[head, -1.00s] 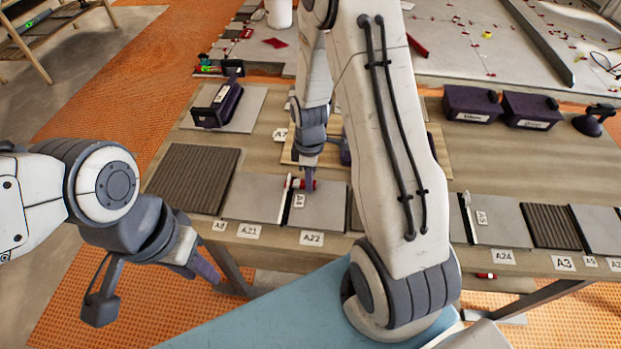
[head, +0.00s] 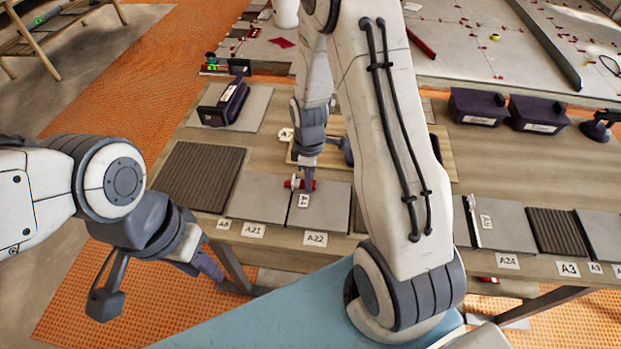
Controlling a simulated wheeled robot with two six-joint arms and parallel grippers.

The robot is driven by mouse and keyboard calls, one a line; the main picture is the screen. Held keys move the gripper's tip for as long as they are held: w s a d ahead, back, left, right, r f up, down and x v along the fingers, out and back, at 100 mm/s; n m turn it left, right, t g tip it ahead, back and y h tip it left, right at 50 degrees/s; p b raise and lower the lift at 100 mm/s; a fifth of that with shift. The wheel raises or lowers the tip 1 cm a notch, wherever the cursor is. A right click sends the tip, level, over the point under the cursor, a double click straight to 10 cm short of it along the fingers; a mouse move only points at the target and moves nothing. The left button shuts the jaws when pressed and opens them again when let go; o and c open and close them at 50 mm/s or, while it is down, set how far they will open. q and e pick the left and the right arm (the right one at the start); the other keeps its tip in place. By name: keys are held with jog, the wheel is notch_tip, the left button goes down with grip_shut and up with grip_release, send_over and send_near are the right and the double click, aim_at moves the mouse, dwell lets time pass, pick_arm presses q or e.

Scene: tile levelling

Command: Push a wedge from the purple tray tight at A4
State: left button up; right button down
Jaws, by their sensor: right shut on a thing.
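The A4 label (head: 303,201) lies on a grey tile at the joint between two grey tiles, behind the A21 and A22 tags on the bench. My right gripper (head: 306,182) points down there, shut on a small red wedge (head: 295,184) lying across the joint. The fingers partly cover the wedge, so I cannot tell how tight it sits. Two dark purple bins (head: 476,107) (head: 537,114) stand at the back right; I cannot tell which container is the task's tray. My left gripper (head: 213,271) hangs off the bench's front left; its opening is unclear.
A ribbed dark tile (head: 199,177) lies left of the joint. A dark handled tool (head: 225,102) sits on a grey tile behind it. A white clip (head: 472,221) stands at a joint to the right. My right arm hides the bench's middle.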

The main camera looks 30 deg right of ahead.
jog(key=shift+w+r, duration=0.1)
jog(key=shift+w, duration=0.05)
jog(key=c, duration=0.6)
grip_release()
notch_tip(320, 180, up, 10)
jog(key=r, duration=0.1)
jog(key=s+a+r+m+p, duration=0.1)
jog(key=s+a+r, duration=0.3)
jog(key=a, duration=0.2)
jog(key=s+a+r+m+p, duration=0.1)
jog(key=s+a+r+p, duration=0.1)
jog(key=s+a+r, duration=0.4)
jog(key=s+a, duration=0.2)
jog(key=s, duration=0.2)
jog(key=s+a+r+m, duration=0.1)
jog(key=s, duration=0.2)
jog(key=s+a+r+m+y, duration=0.1)
jog(key=s+a, duration=0.1)
jog(key=s, duration=0.2)
jog(key=shift+s+a+r+p, duration=0.1)
jog(key=shift+s+a+p, duration=0.2)
jog(key=shift+p, duration=0.1)
